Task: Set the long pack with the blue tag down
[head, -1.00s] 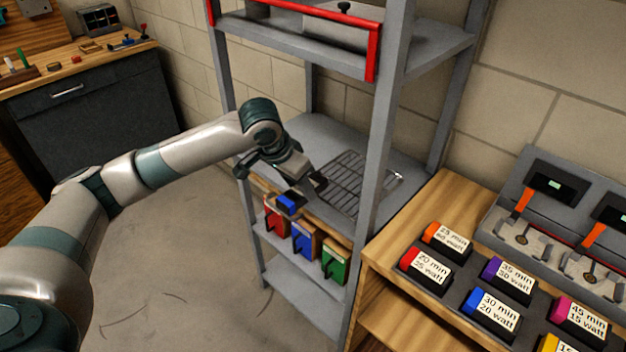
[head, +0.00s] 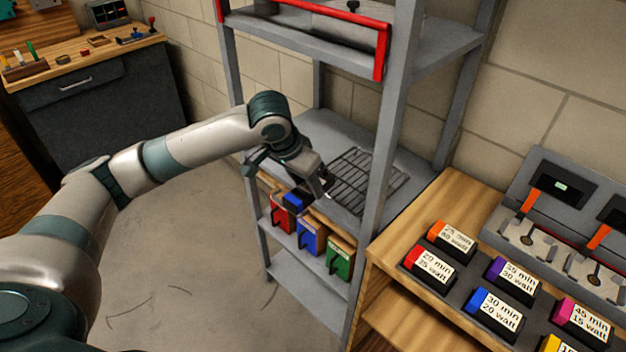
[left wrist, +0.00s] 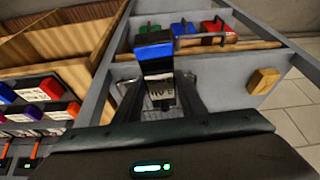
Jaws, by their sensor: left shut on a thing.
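My left gripper (head: 312,190) is shut on a dark pack with a blue end, the long pack with the blue tag (head: 292,199). It is at the front of the grey shelf unit, near the middle shelf's front edge. In the left wrist view the pack (left wrist: 156,62) sticks out from between the fingers (left wrist: 165,100), blue end away from me. Its label is partly hidden. I cannot tell whether the pack touches anything. My right gripper is not in view.
A wire rack (head: 367,180) lies on the middle shelf. Red (head: 283,214), blue (head: 312,233) and green (head: 340,258) bins stand below it. Labelled packs, one a blue-tagged 30 min pack (head: 495,313), sit on the wooden bench at right. A grey post (head: 383,150) stands close to the gripper.

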